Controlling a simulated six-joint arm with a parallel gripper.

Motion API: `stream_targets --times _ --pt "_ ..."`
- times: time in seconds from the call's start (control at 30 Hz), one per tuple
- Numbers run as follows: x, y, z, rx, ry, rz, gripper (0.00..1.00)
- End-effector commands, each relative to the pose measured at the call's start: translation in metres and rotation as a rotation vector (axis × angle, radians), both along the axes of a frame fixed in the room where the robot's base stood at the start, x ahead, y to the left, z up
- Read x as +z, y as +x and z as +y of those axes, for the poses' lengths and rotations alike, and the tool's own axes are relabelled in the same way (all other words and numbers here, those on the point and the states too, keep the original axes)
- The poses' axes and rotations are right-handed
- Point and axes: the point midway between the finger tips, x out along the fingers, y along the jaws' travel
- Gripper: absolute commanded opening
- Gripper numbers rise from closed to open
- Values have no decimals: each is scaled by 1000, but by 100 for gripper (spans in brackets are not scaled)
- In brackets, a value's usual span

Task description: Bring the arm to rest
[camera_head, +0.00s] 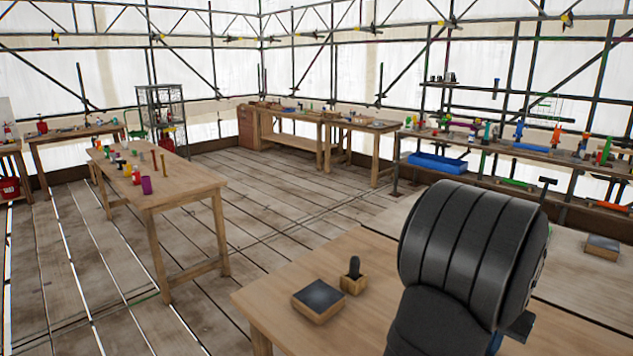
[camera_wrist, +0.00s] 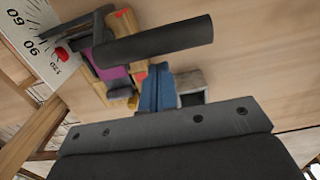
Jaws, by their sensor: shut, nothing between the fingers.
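My gripper (camera_wrist: 158,82) shows in the wrist view as short blue fingers ahead of a dark plate with screws. The fingers are together and hold nothing. In the head view my dark, ribbed arm stands large at the lower right over the near wooden table (camera_head: 275,300), and the gripper is mostly hidden there. In the wrist view a dark cylinder (camera_wrist: 150,40) and a purple piece (camera_wrist: 112,80) lie beyond the fingers. I cannot tell whether the fingers touch anything.
On the near table are a wooden block with a dark top (camera_head: 318,298) and a small wooden holder with a dark knob (camera_head: 353,279). A similar flat block (camera_head: 602,246) lies at right. A white numbered scale (camera_wrist: 38,42) shows in the wrist view. Other benches stand farther off.

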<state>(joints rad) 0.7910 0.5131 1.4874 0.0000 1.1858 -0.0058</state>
Motion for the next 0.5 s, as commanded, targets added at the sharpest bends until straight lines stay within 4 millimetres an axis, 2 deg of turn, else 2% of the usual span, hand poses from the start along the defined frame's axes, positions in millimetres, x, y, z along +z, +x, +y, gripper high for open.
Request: stream_targets --times 0.3,0.5 --pt "-22 32 -32 0 4 4 0" --pt "24 33 -33 0 -1 -1 0"
